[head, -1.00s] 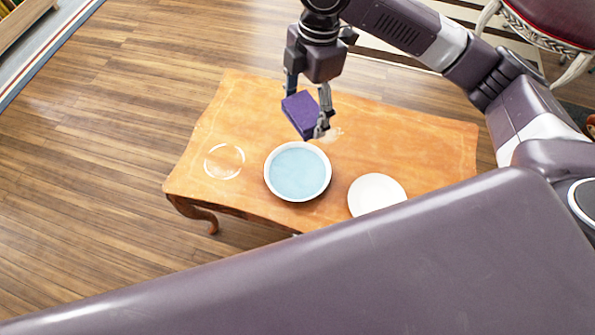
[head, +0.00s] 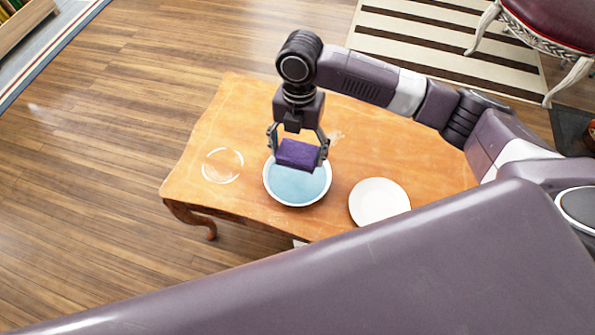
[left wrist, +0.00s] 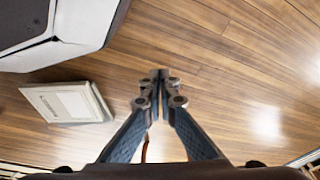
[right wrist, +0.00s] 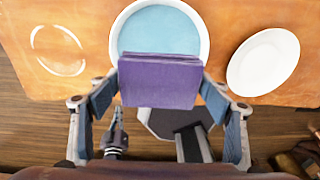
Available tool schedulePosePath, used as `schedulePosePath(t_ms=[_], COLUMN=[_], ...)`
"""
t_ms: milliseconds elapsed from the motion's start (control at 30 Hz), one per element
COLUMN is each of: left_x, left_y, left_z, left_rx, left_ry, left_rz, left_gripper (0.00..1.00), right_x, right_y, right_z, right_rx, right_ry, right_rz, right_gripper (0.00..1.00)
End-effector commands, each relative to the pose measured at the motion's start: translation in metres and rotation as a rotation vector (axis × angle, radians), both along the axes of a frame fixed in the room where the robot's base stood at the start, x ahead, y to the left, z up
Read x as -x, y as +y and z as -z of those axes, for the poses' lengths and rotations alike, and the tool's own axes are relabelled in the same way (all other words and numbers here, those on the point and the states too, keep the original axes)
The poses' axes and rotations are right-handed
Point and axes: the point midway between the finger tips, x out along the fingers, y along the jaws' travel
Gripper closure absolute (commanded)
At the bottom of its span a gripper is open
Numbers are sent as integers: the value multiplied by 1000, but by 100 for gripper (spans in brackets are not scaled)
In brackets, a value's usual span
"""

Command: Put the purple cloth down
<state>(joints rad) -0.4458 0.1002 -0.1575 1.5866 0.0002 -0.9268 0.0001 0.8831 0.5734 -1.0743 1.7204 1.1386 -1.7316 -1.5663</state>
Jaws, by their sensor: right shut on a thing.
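The purple cloth (head: 297,154) is a folded, block-like piece. My right gripper (head: 298,150) is shut on it, with one finger at each side, over the far part of a white-rimmed bowl of light blue water (head: 298,190). In the right wrist view the cloth (right wrist: 160,80) sits between the fingers and covers the bowl's near part. I cannot tell whether the cloth touches the water. My left gripper is not seen in the head view; in the left wrist view (left wrist: 160,80) its fingertips are together with nothing between them, above the wooden floor.
The bowl stands on a wooden table (head: 400,140). A white plate (head: 379,202) is right of the bowl and a clear glass dish (head: 222,165) is left of it. Bare tabletop lies between them and at the right. A red chair (head: 555,25) stands at the back right.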

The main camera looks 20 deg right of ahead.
Motion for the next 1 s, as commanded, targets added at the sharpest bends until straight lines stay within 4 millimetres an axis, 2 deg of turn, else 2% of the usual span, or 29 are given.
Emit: schedulePosePath(t_ms=[33,133,367,600,1000], left_x=[-4,-11,-17,-24,-24], left_y=[0,-1,-2,-3,-3], left_z=[-6,-19,-35,-58,-63], left_rx=[1,1,2,2,3], left_ry=[-7,-15,-22,-34,-36], left_rz=[-1,-2,-3,-5,-5], left_gripper=[100,100,100,100,100], right_x=[1,1,0,1,0], right_y=[0,0,0,0,0], right_z=[16,35,54,85,89], right_rx=[1,0,0,-1,0], right_ry=[2,1,0,1,-1], right_rz=[1,0,0,0,0], right_gripper=[48,48,48,48,48])
